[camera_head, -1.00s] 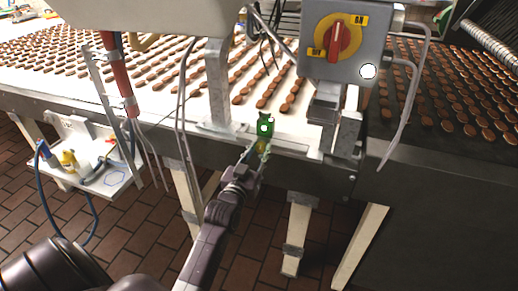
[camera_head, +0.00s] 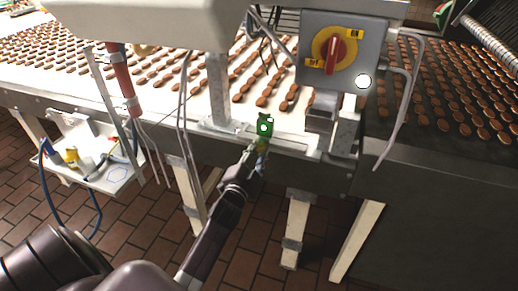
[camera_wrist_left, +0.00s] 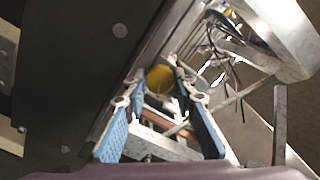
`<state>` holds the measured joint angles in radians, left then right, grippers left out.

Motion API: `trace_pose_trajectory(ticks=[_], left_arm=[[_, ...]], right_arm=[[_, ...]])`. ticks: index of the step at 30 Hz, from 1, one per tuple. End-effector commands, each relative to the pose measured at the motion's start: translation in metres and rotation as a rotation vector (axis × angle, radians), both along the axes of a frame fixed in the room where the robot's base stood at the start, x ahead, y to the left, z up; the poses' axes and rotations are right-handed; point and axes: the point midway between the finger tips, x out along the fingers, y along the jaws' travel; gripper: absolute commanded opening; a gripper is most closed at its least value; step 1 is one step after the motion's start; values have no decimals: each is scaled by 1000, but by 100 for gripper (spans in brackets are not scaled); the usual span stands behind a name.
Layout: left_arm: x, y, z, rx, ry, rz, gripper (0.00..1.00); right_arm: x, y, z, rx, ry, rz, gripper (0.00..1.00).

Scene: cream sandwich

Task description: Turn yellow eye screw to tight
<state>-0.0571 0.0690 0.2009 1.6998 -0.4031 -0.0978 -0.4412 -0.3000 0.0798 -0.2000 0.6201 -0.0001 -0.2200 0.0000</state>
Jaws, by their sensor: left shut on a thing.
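The yellow eye screw (camera_wrist_left: 160,77) shows in the left wrist view as a rounded yellow piece between the far ends of two blue-padded fingers. My left gripper (camera_wrist_left: 164,82) is shut on it. In the head view my left gripper (camera_head: 261,148) reaches up to the front rail of the conveyor, just below a small green piece (camera_head: 265,126) with a bright green dot. The screw itself is mostly hidden there by the fingers. Its thread cannot be seen. My right gripper is in neither current view.
A grey switch box (camera_head: 343,50) with a red knob stands above right of the gripper. The conveyor belt (camera_head: 225,95) carries rows of brown biscuits. Cables and a metal post (camera_head: 217,90) are to the left. A white shelf (camera_head: 112,178) holds small items. Brick floor lies below.

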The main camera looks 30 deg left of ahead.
Motion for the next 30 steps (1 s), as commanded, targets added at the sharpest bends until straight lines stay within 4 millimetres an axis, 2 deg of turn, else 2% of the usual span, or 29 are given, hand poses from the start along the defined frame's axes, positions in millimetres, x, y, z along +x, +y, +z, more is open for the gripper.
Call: trace_pose_trajectory(ticks=[6, 15, 30], left_arm=[[0, 0, 0, 186, 44, -1, 1], [0, -1, 0, 369, 88, -1, 1], [0, -1, 0, 458, 109, -1, 1]], right_arm=[[0, 0, 0, 0, 0, 0, 40], [0, 0, 0, 0, 0, 0, 40], [0, 0, -1, 0, 0, 0, 40]])
